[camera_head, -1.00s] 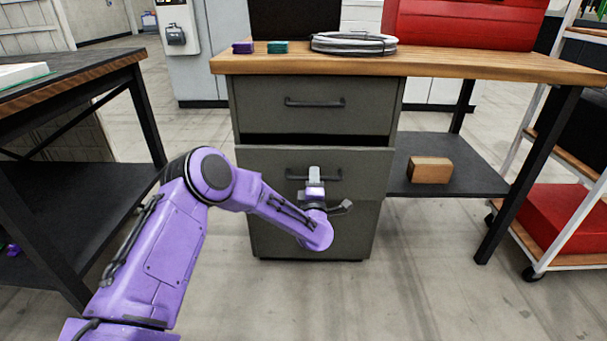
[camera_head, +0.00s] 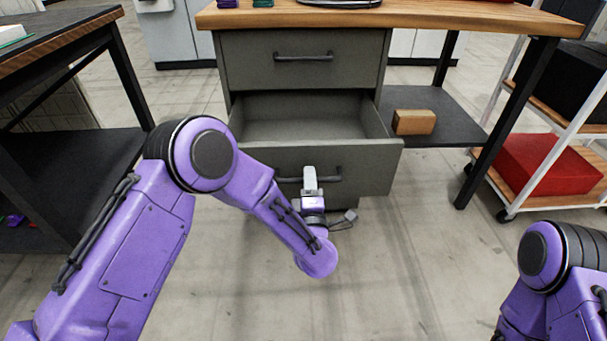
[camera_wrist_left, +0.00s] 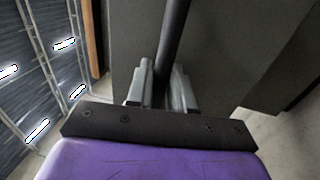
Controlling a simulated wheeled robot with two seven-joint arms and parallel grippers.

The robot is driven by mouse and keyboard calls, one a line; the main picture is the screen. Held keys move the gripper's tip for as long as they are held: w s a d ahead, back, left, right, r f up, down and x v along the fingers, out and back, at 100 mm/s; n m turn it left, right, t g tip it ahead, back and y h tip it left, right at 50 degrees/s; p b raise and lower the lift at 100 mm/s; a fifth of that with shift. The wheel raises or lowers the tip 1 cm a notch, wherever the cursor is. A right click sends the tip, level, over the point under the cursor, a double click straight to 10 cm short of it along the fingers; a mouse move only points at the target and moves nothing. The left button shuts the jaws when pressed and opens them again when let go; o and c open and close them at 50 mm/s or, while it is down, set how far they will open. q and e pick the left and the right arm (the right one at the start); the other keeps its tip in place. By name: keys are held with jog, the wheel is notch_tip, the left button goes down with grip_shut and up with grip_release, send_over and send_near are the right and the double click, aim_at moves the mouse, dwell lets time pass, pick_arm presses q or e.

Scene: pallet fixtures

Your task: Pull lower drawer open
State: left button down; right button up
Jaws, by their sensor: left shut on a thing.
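The lower drawer (camera_head: 372,168) of the grey cabinet is pulled well out, and its inside (camera_head: 300,115) looks empty. Its dark bar handle (camera_head: 328,178) runs across the front panel. My left gripper (camera_head: 310,178) is at the handle and shut on it. In the left wrist view the handle bar (camera_wrist_left: 174,40) passes between the two fingers of the left gripper (camera_wrist_left: 162,88). The upper drawer (camera_head: 300,60) is closed. My right arm shows at the lower right, but its gripper is out of view.
A wooden worktop (camera_head: 420,20) lies over the cabinet. A cardboard-brown box (camera_head: 414,122) sits on the dark shelf (camera_head: 440,135) to the right. A cart with a red box (camera_head: 550,163) stands at the right, and a dark table (camera_head: 70,40) at the left. The floor in front is clear.

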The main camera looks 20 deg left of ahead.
pick_arm(q)
jog(key=c, duration=1.2)
grip_release()
jog(key=shift+o, duration=0.2)
jog(key=shift+d, duration=0.1)
jog(key=p+v, duration=0.1)
jog(key=v, duration=0.9)
jog(key=shift+s, duration=0.3)
jog(key=shift+f, duration=0.1)
